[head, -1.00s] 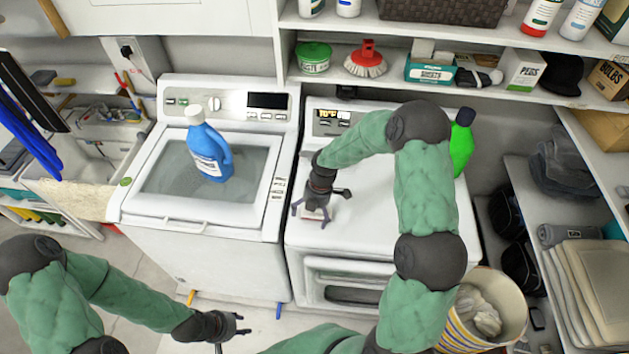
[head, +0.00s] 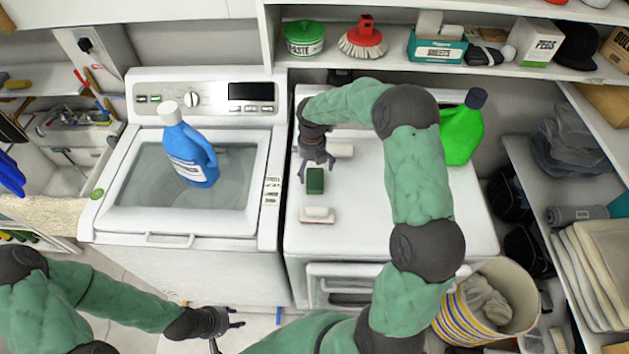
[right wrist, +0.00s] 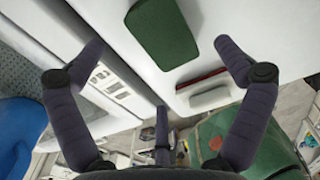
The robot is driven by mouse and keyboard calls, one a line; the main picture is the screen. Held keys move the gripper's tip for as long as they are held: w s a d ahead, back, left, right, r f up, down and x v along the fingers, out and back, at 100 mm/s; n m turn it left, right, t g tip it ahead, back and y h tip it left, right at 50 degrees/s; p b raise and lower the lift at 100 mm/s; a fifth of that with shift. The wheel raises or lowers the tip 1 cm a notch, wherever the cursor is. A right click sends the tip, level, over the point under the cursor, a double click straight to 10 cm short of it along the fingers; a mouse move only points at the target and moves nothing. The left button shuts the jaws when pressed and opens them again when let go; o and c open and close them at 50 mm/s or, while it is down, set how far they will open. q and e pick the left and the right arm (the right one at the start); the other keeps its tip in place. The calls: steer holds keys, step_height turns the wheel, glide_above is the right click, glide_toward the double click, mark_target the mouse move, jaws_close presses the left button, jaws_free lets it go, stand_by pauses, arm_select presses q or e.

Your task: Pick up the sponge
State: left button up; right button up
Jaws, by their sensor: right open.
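The green sponge (head: 315,181) lies on the white top of the dryer (head: 370,215). It also shows in the right wrist view as a dark green block (right wrist: 163,35), top centre. My right gripper (head: 317,172) is open and empty at the sponge's far end, its fingers spread to either side. In the right wrist view the two fingers (right wrist: 160,48) are wide apart, with the sponge beyond and between them. Contact cannot be told. My left gripper (head: 238,318) is low in front of the washer, with its fingers apart and empty.
A white and red brush-like item (head: 317,215) lies just nearer than the sponge. A pale item (head: 340,151) lies behind my right gripper. A blue bottle (head: 188,150) stands on the washer, and a green bottle (head: 461,132) at the dryer's back right. A shelf (head: 390,63) overhangs the back.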

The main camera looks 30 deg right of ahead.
mark_target(311, 178)
steer(key=shift+w+f, duration=0.15)
steer(key=shift+f, duration=1.35)
steer(key=shift+w+f, duration=0.1)
steer(key=shift+f, duration=1.4)
steer(key=c, duration=0.7)
steer(key=shift+a, duration=0.1)
steer(key=shift+r, duration=0.1)
steer(key=shift+r, duration=0.45)
step_height(311, 178, up, 2)
steer(key=shift+r, duration=0.2)
steer(key=s+a+r, duration=0.2)
steer(key=r, duration=0.1)
steer(key=s+r, duration=0.1)
steer(key=shift+a+r, duration=0.4)
steer(key=s+a+r, duration=0.1)
steer(key=s+a, duration=0.1)
steer(key=s+a+r, duration=0.2)
steer(key=s, duration=0.1)
steer(key=s+a+r, duration=0.1)
steer(key=s+a, duration=0.1)
steer(key=shift+s+a+r, duration=0.25)
steer(key=shift+r, duration=0.15)
steer(key=shift+c, duration=0.2)
steer(key=shift+o, duration=0.2)
